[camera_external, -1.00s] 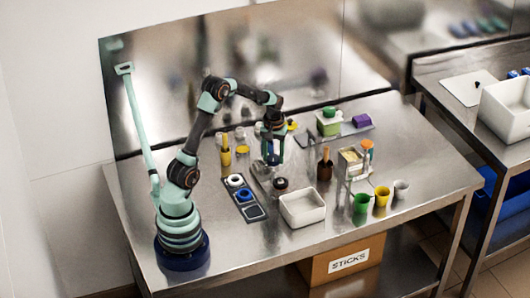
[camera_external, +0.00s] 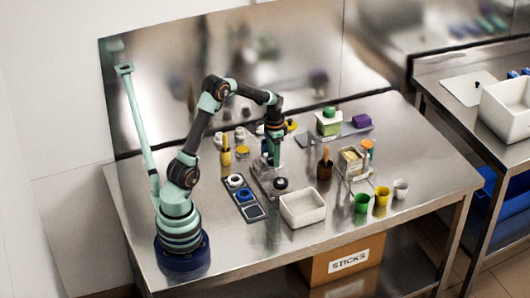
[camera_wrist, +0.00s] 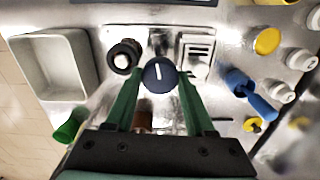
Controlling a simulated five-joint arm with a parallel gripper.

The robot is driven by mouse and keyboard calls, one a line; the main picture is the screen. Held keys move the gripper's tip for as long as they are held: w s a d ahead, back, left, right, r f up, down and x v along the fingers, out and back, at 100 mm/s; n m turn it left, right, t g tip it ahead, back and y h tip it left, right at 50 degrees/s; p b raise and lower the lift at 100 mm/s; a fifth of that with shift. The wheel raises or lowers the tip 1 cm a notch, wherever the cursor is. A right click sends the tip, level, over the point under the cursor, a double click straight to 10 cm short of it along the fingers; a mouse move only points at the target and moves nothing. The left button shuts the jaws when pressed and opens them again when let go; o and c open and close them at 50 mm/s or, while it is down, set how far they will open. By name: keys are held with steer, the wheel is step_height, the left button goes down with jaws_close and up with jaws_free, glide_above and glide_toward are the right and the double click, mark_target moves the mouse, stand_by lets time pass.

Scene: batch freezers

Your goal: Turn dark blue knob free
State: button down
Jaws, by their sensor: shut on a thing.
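The dark blue knob (camera_wrist: 158,74) is round with a white pointer line, and sits on a metal machine body (camera_wrist: 180,18). The line points up and slightly left in the wrist view. My gripper (camera_wrist: 159,80) has its two green fingers on either side of the knob, shut on it. In the outside view, my gripper (camera_external: 272,160) points down over the low metal machine (camera_external: 266,182), and its fingers hide most of the knob.
A black round knob (camera_wrist: 123,56) and a white bin (camera_wrist: 50,62) lie left of the knob in the wrist view. A brown pot with a stick (camera_external: 324,169) stands close right of my gripper.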

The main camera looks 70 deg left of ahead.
steer(key=shift+m, duration=1.1)
steer(key=shift+c, duration=1.3)
jaws_free()
steer(key=shift+r, duration=0.15)
step_height(320, 180, up, 12)
